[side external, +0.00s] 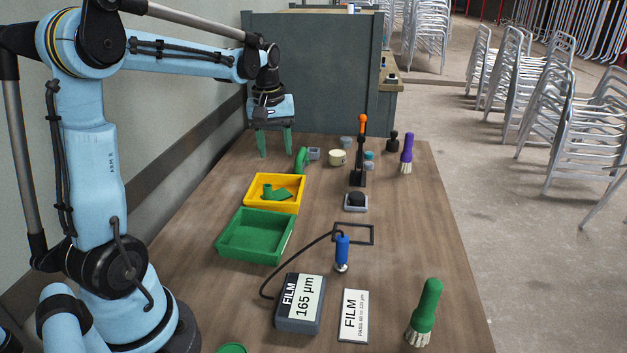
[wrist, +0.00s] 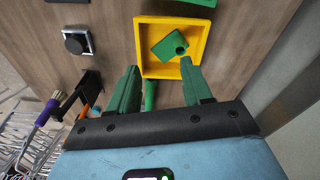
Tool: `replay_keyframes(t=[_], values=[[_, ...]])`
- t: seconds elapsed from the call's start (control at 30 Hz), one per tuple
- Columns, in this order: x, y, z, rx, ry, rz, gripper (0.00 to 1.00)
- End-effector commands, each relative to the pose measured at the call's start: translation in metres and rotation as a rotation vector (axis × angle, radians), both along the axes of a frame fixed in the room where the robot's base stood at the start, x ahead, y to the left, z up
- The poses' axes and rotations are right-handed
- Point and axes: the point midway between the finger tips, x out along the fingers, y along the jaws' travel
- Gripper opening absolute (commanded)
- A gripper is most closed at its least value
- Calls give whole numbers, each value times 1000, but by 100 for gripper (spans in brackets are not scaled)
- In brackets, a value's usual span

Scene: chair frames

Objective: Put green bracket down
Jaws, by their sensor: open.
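The green bracket (side external: 277,193) lies in the yellow tray (side external: 303,181), resting on the tray's floor. In the wrist view the bracket (wrist: 171,46) shows a flat plate and a short tube with a dark hole, and lies tilted inside the yellow tray (wrist: 139,50). My gripper (side external: 275,154) is above the table's far end, behind and above the yellow tray. In the wrist view my gripper (wrist: 160,66) has its two green fingers wide apart, with nothing held between them. The bracket is apart from the fingers.
An empty green tray (side external: 222,243) stands in front of the yellow one. A green-handled tool (side external: 301,160) lies behind the yellow tray, near my fingers. An orange-topped clamp (side external: 361,145), a purple brush (side external: 407,150) and small pots stand right. A grey wall panel (side external: 310,70) closes the back.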

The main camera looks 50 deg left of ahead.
Motion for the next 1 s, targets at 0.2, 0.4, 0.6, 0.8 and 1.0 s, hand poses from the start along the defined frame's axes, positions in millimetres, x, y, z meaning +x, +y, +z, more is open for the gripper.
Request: replay_keyframes(t=[0.2,0.4,0.6,0.8,1.0], values=[[-13,-79,14,94,-132,-328,49],[-36,-139,12,183,-258,-614,49],[-61,-184,-1,267,-377,-863,49],[-73,-205,-12,318,-447,-995,49],[-75,-209,-14,328,-459,-1019,49]])
